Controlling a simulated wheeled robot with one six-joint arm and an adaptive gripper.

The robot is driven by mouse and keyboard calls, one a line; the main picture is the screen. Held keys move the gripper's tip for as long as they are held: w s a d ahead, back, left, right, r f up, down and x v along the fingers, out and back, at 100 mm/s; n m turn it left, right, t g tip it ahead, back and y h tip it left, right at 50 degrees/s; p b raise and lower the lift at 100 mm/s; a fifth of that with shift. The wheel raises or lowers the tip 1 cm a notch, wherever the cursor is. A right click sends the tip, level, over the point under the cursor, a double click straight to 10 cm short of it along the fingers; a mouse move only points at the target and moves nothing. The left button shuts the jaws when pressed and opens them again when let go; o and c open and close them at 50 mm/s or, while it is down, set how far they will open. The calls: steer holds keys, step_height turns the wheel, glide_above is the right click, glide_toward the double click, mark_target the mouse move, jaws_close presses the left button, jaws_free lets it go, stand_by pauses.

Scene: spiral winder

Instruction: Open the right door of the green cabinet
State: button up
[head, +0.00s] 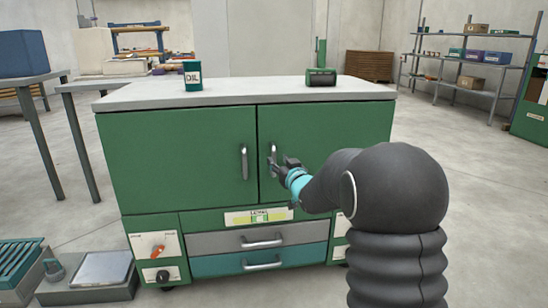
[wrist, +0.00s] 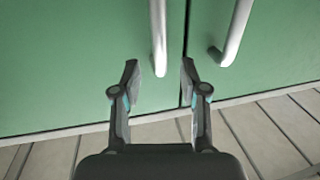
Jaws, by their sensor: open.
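The green cabinet (head: 185,228) stands ahead with its left door (head: 180,155) and right door (head: 330,130) both shut. Each door has an upright grey handle beside the centre seam. The right door's handle (head: 273,153) is just left of my gripper (head: 286,164) in the head view. In the wrist view, my gripper (wrist: 160,78) is open, and the end of one handle (wrist: 158,45) shows between and beyond its fingertips. The other handle (wrist: 235,35) is outside the fingers, to the right. I cannot tell whether the fingers touch the handle.
A green oil can (head: 193,77) and a dark green object (head: 320,77) stand on the cabinet top. Drawers (head: 262,240) are below the doors. A grey box (head: 90,278) is on the floor at left. Open floor (head: 470,190) lies right of the cabinet.

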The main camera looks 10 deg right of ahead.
mark_target(275, 157)
steer(key=shift+w+a, duration=0.25)
steer(key=shift+w, duration=1)
steer(key=shift+w+a, duration=0.25)
steer(key=shift+w, duration=0.95)
jaws_close()
